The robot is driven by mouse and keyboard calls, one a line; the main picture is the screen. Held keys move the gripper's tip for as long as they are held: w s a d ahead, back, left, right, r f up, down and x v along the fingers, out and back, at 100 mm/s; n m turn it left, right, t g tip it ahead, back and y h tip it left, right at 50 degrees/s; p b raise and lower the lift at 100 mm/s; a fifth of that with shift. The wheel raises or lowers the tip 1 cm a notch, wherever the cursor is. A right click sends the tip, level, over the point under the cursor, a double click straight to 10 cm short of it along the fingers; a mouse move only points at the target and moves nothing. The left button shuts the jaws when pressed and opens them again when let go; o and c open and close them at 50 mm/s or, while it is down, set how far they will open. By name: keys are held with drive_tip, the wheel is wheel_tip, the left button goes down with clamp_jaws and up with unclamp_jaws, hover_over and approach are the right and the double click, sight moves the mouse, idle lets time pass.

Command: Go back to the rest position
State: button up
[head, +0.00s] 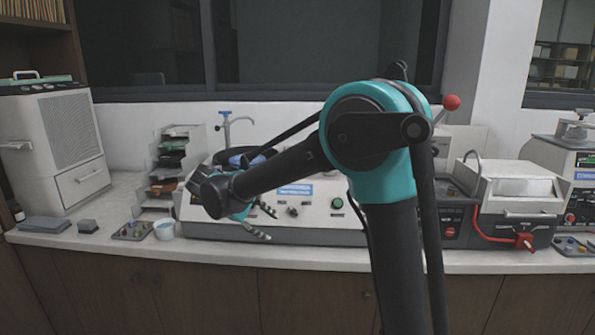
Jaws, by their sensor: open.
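My gripper (262,224) is open, with its fingers pointing to the right and down in front of a long white machine (325,207) with knobs and a green button. I see nothing between its fingers. My dark arm with a teal elbow crosses the middle of the picture and hides part of that machine. Whether the fingers touch the machine or the counter, I cannot tell.
A white counter (300,255) runs across the view. On its left stand a grey-white cabinet unit (68,140), a tray rack (170,165), a white cup (164,229) and small blocks (88,226). A machine with a red lever (524,241) stands at the right.

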drive_tip(key=s+d+f+m+g+y, duration=0.1)
drive_tip(key=s+d+f+m+y, duration=0.2)
drive_tip(key=d, duration=0.7)
drive_tip(key=s+d+f+m+g+y, duration=0.15)
drive_tip(key=s+d+f, duration=0.3)
drive_tip(key=d, duration=0.65)
drive_tip(key=s+d+f+m+t+y, duration=0.1)
drive_tip(key=s+d+f+m, duration=0.2)
drive_tip(key=s, duration=0.3)
drive_tip(key=s+d+f+m+y, duration=0.1)
drive_tip(key=s+d+f+m, duration=0.3)
drive_tip(key=s+f, duration=0.1)
drive_tip(key=shift+s+d+f+t+y, duration=0.15)
drive_tip(key=shift+s+f+t+y, duration=0.2)
drive_tip(key=shift+s, duration=0.4)
drive_tip(key=shift+r, duration=0.1)
